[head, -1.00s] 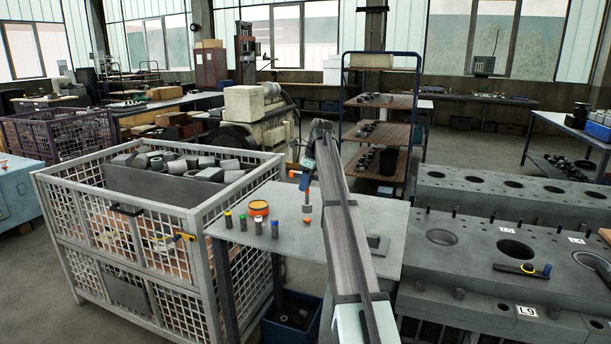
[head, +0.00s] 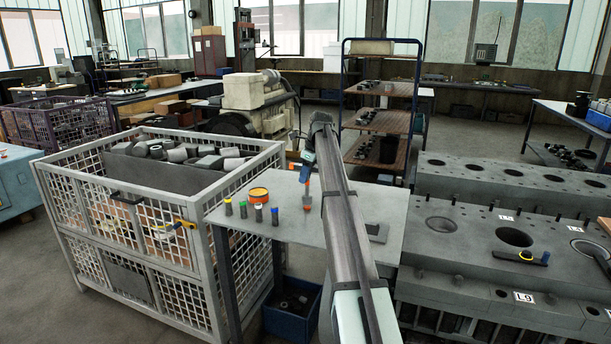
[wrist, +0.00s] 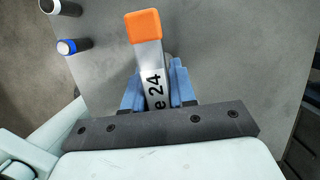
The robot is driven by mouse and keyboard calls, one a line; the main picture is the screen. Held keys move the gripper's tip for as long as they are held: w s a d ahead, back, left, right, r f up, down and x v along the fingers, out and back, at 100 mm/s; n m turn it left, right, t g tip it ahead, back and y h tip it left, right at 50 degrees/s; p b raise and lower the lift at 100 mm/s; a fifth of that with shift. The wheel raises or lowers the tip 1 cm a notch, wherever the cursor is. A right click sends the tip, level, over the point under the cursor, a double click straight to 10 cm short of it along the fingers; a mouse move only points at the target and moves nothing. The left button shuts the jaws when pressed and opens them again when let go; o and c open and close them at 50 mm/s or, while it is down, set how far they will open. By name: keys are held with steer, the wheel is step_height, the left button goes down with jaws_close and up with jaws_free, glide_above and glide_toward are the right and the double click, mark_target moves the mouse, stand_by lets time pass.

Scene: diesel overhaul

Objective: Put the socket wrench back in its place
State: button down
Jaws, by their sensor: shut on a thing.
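The socket wrench appears to be the grey bar with an orange end and the marking "e 24" (wrist: 150,58) between my blue fingers in the wrist view. My gripper (wrist: 157,92) is shut on it. In the head view my gripper (head: 307,160) is over the grey table (head: 375,208), with a grey shaft (head: 307,198) hanging upright below it. A small orange piece (head: 307,208) shows at the shaft's foot. I cannot tell whether they touch. Several small cylinders with coloured tops stand in a row to the left, including a blue-topped one (head: 275,216), also in the wrist view (wrist: 68,47).
An orange tin (head: 258,195) stands behind the row. A mesh crate of metal parts (head: 205,205) borders the table's left. An engine block (head: 470,265) with a dark tool (head: 520,258) is at the right. A flat dark plate (head: 377,232) lies on the table's right.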

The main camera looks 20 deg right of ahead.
steer(key=shift+f, duration=0.2)
steer(key=shift+f, duration=1)
steer(key=c, duration=0.8)
jaws_free()
steer(key=shift+c, duration=0.2)
steer(key=shift+o, duration=0.4)
steer(key=o, duration=0.5)
steer(key=shift+r, duration=0.1)
steer(key=shift+r, duration=4.4)
